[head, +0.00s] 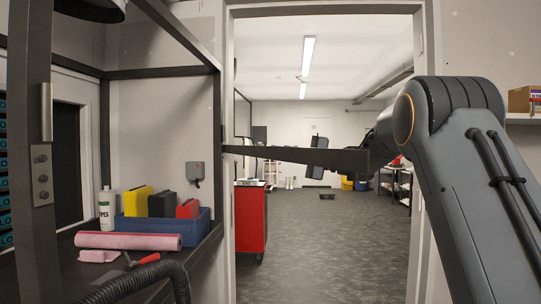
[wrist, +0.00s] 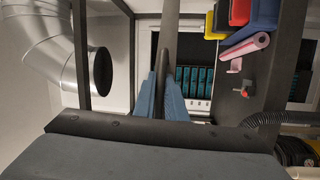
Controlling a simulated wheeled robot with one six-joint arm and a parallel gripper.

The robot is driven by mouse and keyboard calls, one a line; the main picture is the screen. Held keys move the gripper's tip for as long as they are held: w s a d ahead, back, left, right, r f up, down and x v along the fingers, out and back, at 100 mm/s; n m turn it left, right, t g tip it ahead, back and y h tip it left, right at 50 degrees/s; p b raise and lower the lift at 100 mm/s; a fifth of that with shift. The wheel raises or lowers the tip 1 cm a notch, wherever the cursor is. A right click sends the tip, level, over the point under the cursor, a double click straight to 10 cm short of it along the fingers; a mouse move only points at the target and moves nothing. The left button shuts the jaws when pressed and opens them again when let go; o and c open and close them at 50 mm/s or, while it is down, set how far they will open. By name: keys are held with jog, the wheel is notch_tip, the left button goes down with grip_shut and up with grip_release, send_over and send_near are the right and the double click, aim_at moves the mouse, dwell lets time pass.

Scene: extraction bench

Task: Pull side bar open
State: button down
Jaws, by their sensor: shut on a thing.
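The side bar (head: 275,154) is a long dark flat bar. In the head view it reaches from the dark bench frame at the left out across the doorway, roughly level, to my arm at the right. In the wrist view the bar (wrist: 171,35) runs away from me between the two blue fingers of my gripper (wrist: 162,82). The fingers are shut on it from both sides. In the head view the bar hides much of my gripper, and the grip is hard to make out there.
A blue bin (head: 165,228) holds yellow, black and red cases on the bench. A white bottle (head: 106,210), pink roll (head: 128,241) and black hose (head: 140,281) are near it. A red cabinet (head: 251,220) stands past the doorway. The floor beyond is open.

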jog(key=shift+d, duration=0.1)
jog(key=c, duration=1.8)
grip_release()
jog(key=shift+w, duration=0.1)
jog(key=shift+b+v, duration=1.4)
jog(key=shift+v, duration=2.5)
